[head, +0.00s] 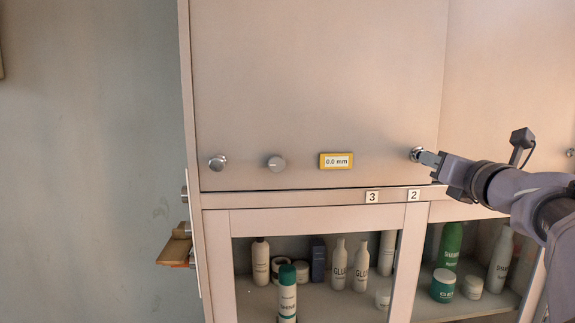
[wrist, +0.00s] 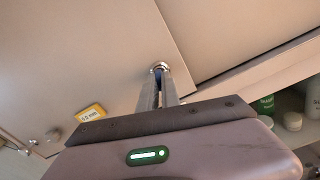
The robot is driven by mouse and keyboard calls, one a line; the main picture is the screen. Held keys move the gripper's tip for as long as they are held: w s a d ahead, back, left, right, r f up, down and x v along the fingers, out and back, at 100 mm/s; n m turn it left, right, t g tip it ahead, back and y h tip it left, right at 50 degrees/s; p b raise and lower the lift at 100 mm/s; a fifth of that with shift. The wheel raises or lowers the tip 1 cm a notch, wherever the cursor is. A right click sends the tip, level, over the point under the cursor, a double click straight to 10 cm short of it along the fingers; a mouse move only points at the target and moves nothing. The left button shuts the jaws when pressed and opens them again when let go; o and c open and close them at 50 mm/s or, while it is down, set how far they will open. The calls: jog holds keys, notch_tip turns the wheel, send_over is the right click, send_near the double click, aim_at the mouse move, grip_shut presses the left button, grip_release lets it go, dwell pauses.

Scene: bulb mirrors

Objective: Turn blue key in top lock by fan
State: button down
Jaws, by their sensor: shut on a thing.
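A round metal lock (head: 416,154) sits at the lower right corner of the upper cabinet door. It also shows in the wrist view (wrist: 160,65). My gripper (head: 426,157) is right at this lock, its fingers pointing at the door. In the wrist view my gripper (wrist: 158,86) is shut on a small blue piece, the blue key (wrist: 158,75), at the lock's face. Most of the key is hidden between the fingers, and its turn angle cannot be told. No fan is in view.
A second round lock (head: 217,162), a grey knob (head: 276,163) and a yellow-framed "0.0 mm" display (head: 336,161) are on the same door. Below, a cabinet holds several bottles and jars (head: 287,292). A small wooden shelf (head: 175,250) juts out at the left side.

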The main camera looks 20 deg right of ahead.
jog(key=shift+f+n+b, duration=0.15)
jog(key=shift+n+b, duration=0.85)
jog(key=shift+n, duration=0.2)
jog(key=c, duration=1.7)
grip_release()
jog(key=shift+c, duration=0.2)
jog(key=o, duration=0.7)
jog(key=v, duration=0.6)
